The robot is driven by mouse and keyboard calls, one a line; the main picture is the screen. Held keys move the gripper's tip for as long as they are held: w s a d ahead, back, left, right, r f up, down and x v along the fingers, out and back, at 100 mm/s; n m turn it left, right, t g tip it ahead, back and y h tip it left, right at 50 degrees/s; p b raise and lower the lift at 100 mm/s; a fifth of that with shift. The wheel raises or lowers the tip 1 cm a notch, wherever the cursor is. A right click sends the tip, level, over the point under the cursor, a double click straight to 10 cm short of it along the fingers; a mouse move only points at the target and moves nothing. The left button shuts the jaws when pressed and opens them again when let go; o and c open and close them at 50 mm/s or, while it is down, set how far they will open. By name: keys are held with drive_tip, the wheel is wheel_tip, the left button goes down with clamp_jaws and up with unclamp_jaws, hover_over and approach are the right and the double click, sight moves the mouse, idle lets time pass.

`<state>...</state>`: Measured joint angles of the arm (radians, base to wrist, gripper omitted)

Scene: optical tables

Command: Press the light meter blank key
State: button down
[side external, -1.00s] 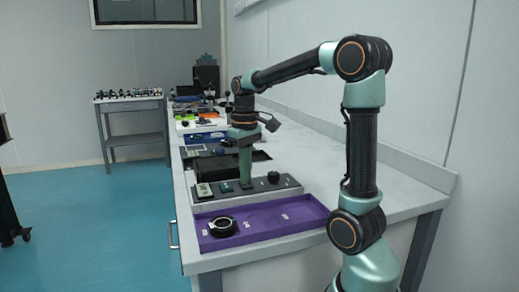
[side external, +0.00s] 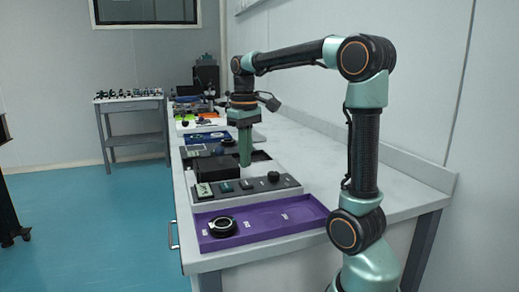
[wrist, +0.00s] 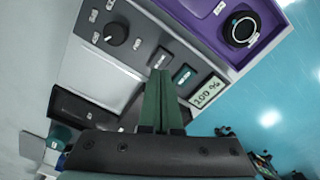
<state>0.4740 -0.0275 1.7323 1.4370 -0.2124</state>
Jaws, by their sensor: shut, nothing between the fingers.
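The light meter is a grey panel (side external: 290,183) on the bench, behind the purple tray. Its pale display (wrist: 206,92) reads "100 %" in the wrist view; it also shows at the panel's left end in the side view (side external: 204,190). Beside it are a teal key (wrist: 183,74) and a dark grey key (wrist: 162,57), then a black knob (wrist: 116,33). The key lettering is too small to read, so I cannot tell which is the blank key. My gripper (side external: 245,164) has its green fingers shut and empty, raised above the panel and apart from the keys.
A purple tray (side external: 312,212) with a black ring-shaped part (side external: 222,227) lies in front of the meter. A black box (side external: 214,168) stands just behind it, left of my fingers. The bench to the right is clear.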

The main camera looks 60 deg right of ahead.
sight(246, 183)
drive_tip(key=shift+r, duration=1.75)
drive_tip(key=s+a+f+n+t, duration=0.1)
drive_tip(key=a+f+t, duration=0.1)
drive_tip(key=a, duration=0.3)
drive_tip(key=s+a+f+n+t, duration=0.1)
drive_tip(key=a+f, duration=0.2)
drive_tip(key=a, duration=0.3)
drive_tip(key=s+a+f+n+t, duration=0.1)
drive_tip(key=a+f+t, duration=0.1)
drive_tip(key=a, duration=0.3)
drive_tip(key=shift+s+a+f+t, duration=0.25)
drive_tip(key=shift+f+t, duration=0.05)
drive_tip(key=shift+f, duration=0.05)
